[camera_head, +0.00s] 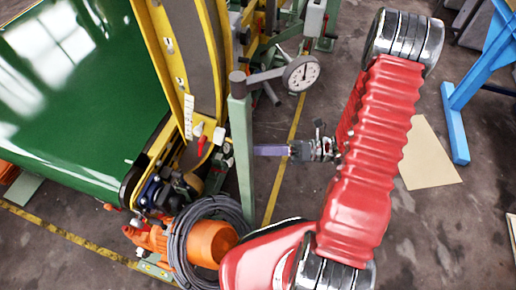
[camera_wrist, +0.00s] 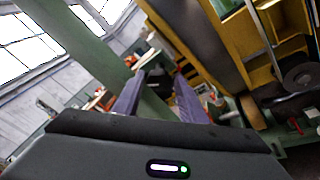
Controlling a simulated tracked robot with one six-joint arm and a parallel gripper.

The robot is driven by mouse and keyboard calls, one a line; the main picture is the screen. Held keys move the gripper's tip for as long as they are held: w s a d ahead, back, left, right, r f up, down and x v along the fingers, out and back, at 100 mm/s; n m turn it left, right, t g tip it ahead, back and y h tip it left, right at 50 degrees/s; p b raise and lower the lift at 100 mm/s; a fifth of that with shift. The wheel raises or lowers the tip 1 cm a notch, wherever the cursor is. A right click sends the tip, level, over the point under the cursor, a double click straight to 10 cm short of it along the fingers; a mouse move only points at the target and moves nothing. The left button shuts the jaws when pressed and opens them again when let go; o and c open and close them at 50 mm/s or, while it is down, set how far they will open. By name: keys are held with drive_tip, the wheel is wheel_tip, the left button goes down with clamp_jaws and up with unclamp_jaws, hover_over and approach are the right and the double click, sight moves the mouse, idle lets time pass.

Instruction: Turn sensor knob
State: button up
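A round white dial gauge (camera_head: 301,74) sits at the end of a grey horizontal rod on top of a green post (camera_head: 241,150). A grey round clamp or knob (camera_head: 237,78) joins rod and post; I cannot tell which part is the sensor knob. My gripper (camera_head: 257,151) is beside the post, to its right and below the gauge in the picture. In the wrist view my gripper (camera_wrist: 158,92) has two purple fingers spread apart, with nothing held. The green post (camera_wrist: 95,50) shows behind and between them; contact is unclear. The gauge is not identifiable there.
A yellow frame (camera_head: 163,50) and a green sheet (camera_head: 75,90) fill the left. A black cable coil (camera_head: 182,250) and an orange motor (camera_head: 150,238) lie by the post's foot. A blue stand (camera_head: 455,125) is at right. Floor is free below the gauge.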

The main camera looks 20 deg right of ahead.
drive_tip(key=c, duration=0.8)
drive_tip(key=shift+w+f+m, duration=0.1)
drive_tip(key=shift+m, duration=0.3)
drive_tip(key=m+y, duration=0.1)
drive_tip(key=m, duration=0.1)
drive_tip(key=m+y, duration=0.1)
drive_tip(key=m, duration=0.2)
drive_tip(key=m+y, duration=0.2)
drive_tip(key=m, duration=0.1)
drive_tip(key=shift+f+g, duration=0.3)
drive_tip(key=shift+f, duration=0.05)
idle(0.3)
drive_tip(key=o, duration=0.8)
drive_tip(key=shift+w, duration=0.1)
